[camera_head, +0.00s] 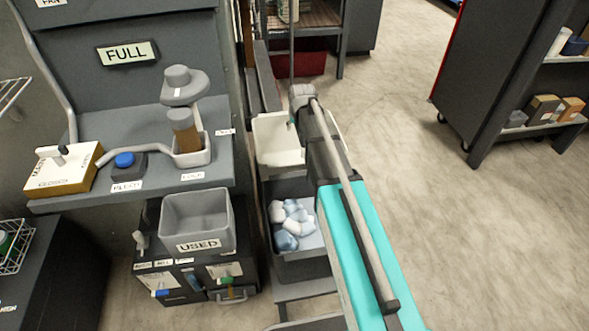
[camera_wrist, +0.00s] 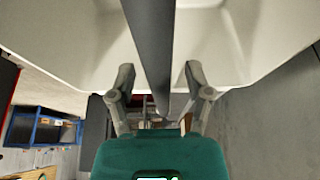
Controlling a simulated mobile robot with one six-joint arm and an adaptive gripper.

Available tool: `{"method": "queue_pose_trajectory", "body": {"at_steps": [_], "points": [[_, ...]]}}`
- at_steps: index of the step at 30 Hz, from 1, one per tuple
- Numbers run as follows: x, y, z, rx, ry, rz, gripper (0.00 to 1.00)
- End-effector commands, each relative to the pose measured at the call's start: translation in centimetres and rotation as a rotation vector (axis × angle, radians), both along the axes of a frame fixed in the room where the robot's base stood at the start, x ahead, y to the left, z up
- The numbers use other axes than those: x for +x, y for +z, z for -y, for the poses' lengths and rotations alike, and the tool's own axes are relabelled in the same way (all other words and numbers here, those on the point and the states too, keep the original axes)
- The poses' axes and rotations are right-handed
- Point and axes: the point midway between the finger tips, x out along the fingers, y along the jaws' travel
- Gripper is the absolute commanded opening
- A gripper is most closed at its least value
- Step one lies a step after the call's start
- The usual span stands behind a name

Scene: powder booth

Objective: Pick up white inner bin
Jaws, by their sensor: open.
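The white inner bin (camera_head: 275,140) sits at the top of a dark stand beside the grey booth in the head view. My arm crosses in front of it and hides its middle. In the wrist view its pale wall (camera_wrist: 75,35) fills the upper part of the picture. My gripper (camera_wrist: 158,76) is open, with its two fingers spread close to the bin's wall. A dark bar runs between the fingers; I cannot tell whether the fingers touch the bin. In the head view the fingers are mostly hidden by my arm.
Below the bin, a grey tray (camera_head: 299,252) holds several white and bluish crumpled pieces. To the left are a grey box (camera_head: 198,217) marked USED and the booth counter (camera_head: 135,182). A dark shelf unit (camera_head: 505,75) stands at right. The floor (camera_head: 460,230) between is clear.

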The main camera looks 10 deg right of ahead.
Motion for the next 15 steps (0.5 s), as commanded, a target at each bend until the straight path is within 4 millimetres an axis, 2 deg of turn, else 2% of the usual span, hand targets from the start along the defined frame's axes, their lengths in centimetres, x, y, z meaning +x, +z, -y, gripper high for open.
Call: {"method": "queue_pose_trajectory", "body": {"at_steps": [11, 15], "points": [[0.0, -0.06, 0.03, 0.0, 0.0, 0.0, 0.65], [0.0, -0.07, 0.03, 0.0, 0.0, 0.0, 0.41]]}}
